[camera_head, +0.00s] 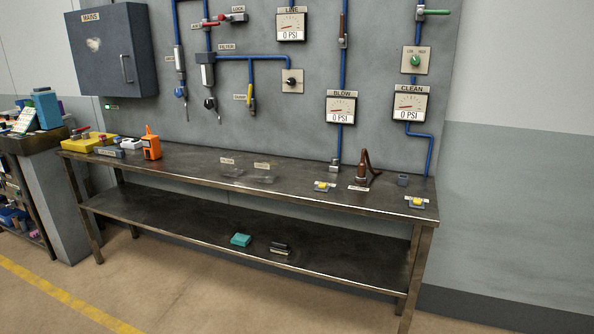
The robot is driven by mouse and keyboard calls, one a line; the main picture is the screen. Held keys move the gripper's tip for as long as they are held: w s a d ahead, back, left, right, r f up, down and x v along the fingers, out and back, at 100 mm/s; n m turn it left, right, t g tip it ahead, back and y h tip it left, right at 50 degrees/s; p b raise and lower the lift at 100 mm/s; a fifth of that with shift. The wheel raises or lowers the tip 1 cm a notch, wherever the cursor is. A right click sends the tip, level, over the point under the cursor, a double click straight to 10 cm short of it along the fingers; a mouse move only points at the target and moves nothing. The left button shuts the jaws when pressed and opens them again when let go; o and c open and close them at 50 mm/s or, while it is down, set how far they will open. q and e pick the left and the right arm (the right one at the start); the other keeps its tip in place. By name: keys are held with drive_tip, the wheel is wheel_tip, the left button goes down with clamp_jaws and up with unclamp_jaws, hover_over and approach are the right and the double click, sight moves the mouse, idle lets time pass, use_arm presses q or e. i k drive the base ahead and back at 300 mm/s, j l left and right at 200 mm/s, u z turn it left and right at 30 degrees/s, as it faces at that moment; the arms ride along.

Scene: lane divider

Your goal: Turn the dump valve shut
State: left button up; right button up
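The dump valve (252,101) is on the grey wall panel, left of the middle in the head view. Neither of my grippers shows in this view.
A metal workbench (300,187) stands below the panel, with an orange device (151,146) and small items on top. The filter (208,72) and a black knob (291,81) flank the dump valve. Several gauges (341,108) read 0 PSI. The floor in front is clear.

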sight(248, 105)
drive_tip(key=i+j, duration=0.2)
drive_tip(key=j, duration=0.15)
drive_tip(key=i+j, duration=0.15)
drive_tip(key=j, duration=0.25)
drive_tip(key=i+j, duration=0.2)
drive_tip(key=j, duration=0.15)
drive_tip(key=i+j+z, duration=0.1)
drive_tip(key=j, duration=0.3)
drive_tip(key=i+j, duration=0.25)
drive_tip(key=j, duration=0.15)
drive_tip(key=i+l+u, duration=0.1)
drive_tip(key=u, duration=0.5)
